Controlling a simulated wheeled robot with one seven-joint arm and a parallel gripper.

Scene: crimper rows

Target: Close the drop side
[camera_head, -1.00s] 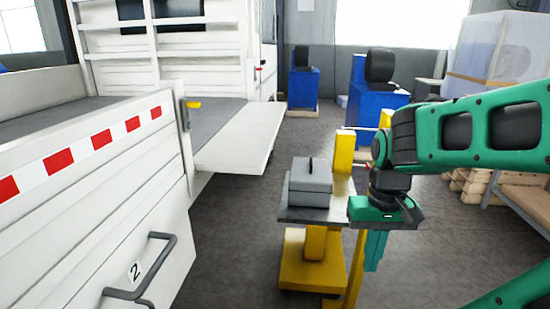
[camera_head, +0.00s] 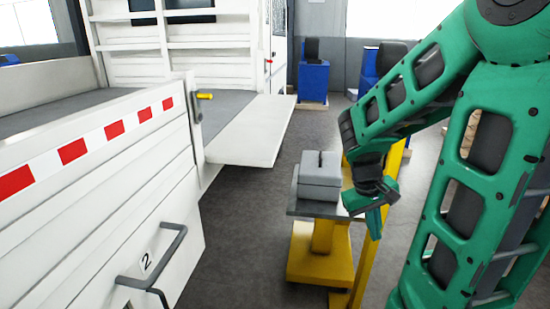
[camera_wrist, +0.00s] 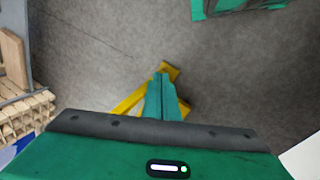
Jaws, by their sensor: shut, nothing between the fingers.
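The drop side (camera_head: 250,132) is a white panel on the truck bed, folded down and sticking out roughly level over the floor. A yellow latch handle (camera_head: 205,96) shows on the post beside it. My gripper (camera_head: 374,222) is shut and empty, pointing down, to the right of the drop side and apart from it. It is by the right edge of the yellow trolley's top. In the wrist view my closed teal fingers (camera_wrist: 162,96) show against the floor and yellow trolley parts.
A yellow trolley (camera_head: 322,250) carries a grey box (camera_head: 320,176) between the truck and my arm. A raised striped side panel (camera_head: 95,190) with a grey handle (camera_head: 150,262) and number 2 stands at left. Grey floor is clear between panel and trolley. Blue machines (camera_head: 313,80) stand behind.

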